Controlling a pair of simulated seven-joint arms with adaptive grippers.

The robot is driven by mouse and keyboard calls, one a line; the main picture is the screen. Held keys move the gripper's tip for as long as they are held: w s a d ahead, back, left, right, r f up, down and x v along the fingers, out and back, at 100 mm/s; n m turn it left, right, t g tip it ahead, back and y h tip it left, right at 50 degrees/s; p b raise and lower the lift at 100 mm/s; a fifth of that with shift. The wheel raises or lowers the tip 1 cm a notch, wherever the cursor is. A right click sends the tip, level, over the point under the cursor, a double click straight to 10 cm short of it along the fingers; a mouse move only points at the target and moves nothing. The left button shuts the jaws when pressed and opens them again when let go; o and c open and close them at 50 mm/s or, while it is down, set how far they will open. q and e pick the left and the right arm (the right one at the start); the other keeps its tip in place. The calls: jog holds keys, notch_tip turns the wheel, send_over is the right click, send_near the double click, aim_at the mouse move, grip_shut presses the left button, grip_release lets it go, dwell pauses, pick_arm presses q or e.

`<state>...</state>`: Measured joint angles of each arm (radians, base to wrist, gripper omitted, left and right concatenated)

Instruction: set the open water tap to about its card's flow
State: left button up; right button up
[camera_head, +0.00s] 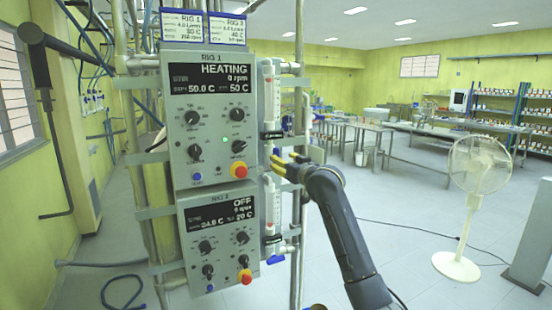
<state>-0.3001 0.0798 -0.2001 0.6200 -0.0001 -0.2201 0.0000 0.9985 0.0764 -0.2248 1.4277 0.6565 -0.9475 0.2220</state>
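Two cards, RIG 1 (182,27) and RIG 3 (228,29), stand above the panels; their flow figures are too small to read surely. The upper flowmeter (269,88) is a clear upright tube beside the RIG 1 panel, with a black fitting (271,135) below it. The lower flowmeter (270,205) stands beside the RIG 3 panel, with a blue tap handle (276,260) at its foot. My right gripper (278,166), with yellow fingers, is just below the upper flowmeter. It hides whatever tap is there; its grip is unclear.
The upper panel (212,75) reads HEATING, 0 rpm; the lower panel (190,220) reads OFF. Each has knobs and a red button. Metal posts and hoses surround them. A white fan (478,165) and tables (360,125) stand to the right, with open floor between.

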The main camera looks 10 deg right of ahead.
jog(key=shift+x, duration=2.95)
grip_shut()
jog(key=shift+r, duration=0.1)
